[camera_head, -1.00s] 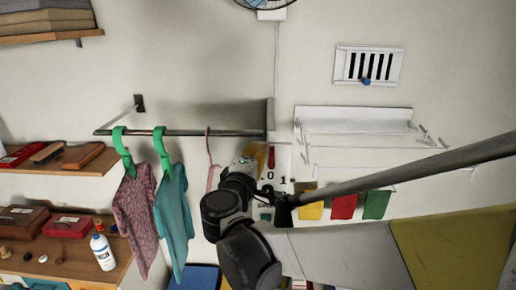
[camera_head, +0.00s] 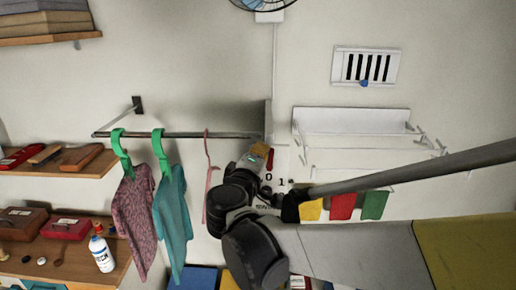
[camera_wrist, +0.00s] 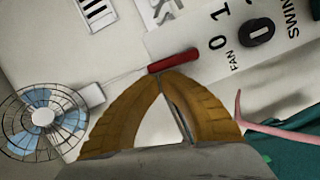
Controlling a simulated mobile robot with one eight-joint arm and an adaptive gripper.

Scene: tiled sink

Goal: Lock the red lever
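The red lever (camera_wrist: 173,61) is a short bar on the white wall panel (camera_wrist: 215,70), beside the "FAN 0 1" marks. In the head view the lever (camera_head: 270,159) shows as a small red strip just right of my gripper (camera_head: 259,150). In the wrist view my gripper (camera_wrist: 163,75) has its two tan fingers arched together, with the tips meeting right at the lever's lower edge. The tips look close to or touching the lever; I cannot tell whether they press on it. No object shows between the fingers.
A fan (camera_wrist: 42,118) is on the wall, and a round black knob (camera_wrist: 257,32) sits on the panel near "SWING". A pink hanger (camera_head: 209,170) and hung clothes (camera_head: 172,215) are left of my arm. Coloured cloths (camera_head: 342,206) hang at right.

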